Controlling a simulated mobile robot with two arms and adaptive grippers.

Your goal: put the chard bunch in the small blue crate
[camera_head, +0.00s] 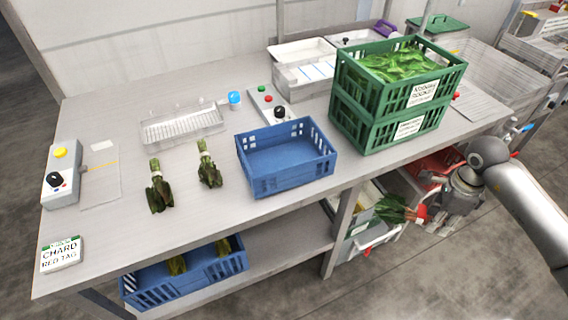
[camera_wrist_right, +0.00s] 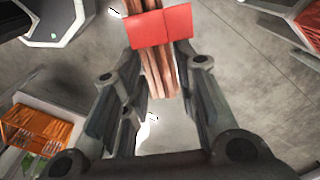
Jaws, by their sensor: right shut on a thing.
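The chard bunch (camera_head: 393,209) has dark green leaves and a red tag around its stems. My right gripper (camera_head: 428,214) is shut on its stem end and holds it off the right front of the table, leaves pointing left. In the right wrist view the reddish stems (camera_wrist_right: 158,78) and red tag lie between the fingers of the right gripper (camera_wrist_right: 157,62). The small blue crate (camera_head: 290,180) stands empty on the table, left of and beyond the bunch. My left gripper is not in view.
Stacked green crates (camera_head: 392,134) of leaves stand right of the blue crate. Two green bunches (camera_head: 159,188) with pale bands lie to its left. A CHARD RED TAG sign (camera_head: 61,255) is at the front left. Another blue crate (camera_head: 185,284) sits on the lower shelf.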

